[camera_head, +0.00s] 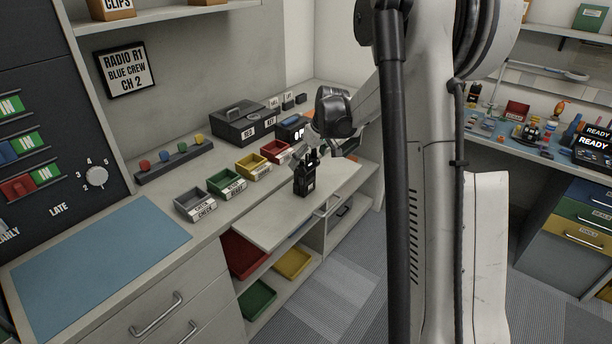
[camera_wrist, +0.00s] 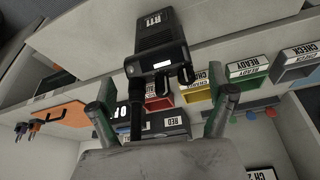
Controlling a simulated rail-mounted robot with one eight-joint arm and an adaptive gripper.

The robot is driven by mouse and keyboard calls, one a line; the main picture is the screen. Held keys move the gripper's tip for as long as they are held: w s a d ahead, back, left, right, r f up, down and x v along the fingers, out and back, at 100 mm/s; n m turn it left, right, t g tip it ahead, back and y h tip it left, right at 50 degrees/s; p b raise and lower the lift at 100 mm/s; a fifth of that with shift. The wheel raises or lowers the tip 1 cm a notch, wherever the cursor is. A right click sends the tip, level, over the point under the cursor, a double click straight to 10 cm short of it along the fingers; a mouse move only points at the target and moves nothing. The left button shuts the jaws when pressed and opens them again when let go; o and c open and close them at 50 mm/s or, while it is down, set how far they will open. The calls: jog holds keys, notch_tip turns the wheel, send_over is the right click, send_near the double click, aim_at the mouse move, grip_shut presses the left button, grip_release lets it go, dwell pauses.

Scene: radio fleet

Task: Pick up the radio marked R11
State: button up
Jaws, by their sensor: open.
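The black radio marked R11 (camera_wrist: 157,35) is large in the wrist view, its label readable and its antenna reaching between the fingers. In the head view the radio (camera_head: 304,182) stands upright on a pale pull-out board at the counter's front; its label is too small to read there. My gripper (camera_head: 312,155) is just above the radio's top. In the wrist view my gripper (camera_wrist: 163,106) is open, one finger on each side of the antenna. The fingers look apart from the radio's body; contact cannot be told.
A grey tray (camera_head: 195,205), a green tray (camera_head: 225,180), a yellow tray (camera_head: 252,167) and a red tray (camera_head: 275,151) line the counter behind the board. A black case (camera_head: 243,125) stands farther back. The blue mat (camera_head: 95,258) at left is bare.

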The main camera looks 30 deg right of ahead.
jog(key=shift+f, duration=0.1)
jog(key=c, duration=2)
